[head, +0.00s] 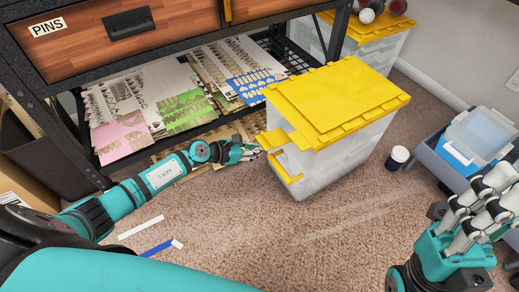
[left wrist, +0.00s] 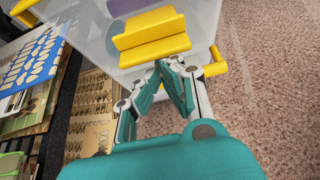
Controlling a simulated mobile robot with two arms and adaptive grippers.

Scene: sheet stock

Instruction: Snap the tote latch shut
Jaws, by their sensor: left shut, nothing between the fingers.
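The clear tote (head: 340,158) with a yellow lid (head: 335,100) stands on the carpet in the head view. Its yellow latch (head: 273,139) juts from the side facing my left arm. The latch (left wrist: 150,32) also shows large at the top of the left wrist view. My left gripper (head: 256,152) is shut and empty, its tips (left wrist: 170,64) close below the latch's lower edge; I cannot tell whether they touch it. My right gripper (head: 490,195) is at the right edge of the head view, away from the tote; its jaw state is unclear.
A shelf unit with a wooden drawer (head: 130,30) and sheet stock (head: 180,105) is behind my left arm. Another yellow-lidded tote (head: 370,30) stands behind. A small jar (head: 397,158) and a blue-grey bin (head: 440,160) are at right. Strips (head: 140,228) lie on open carpet.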

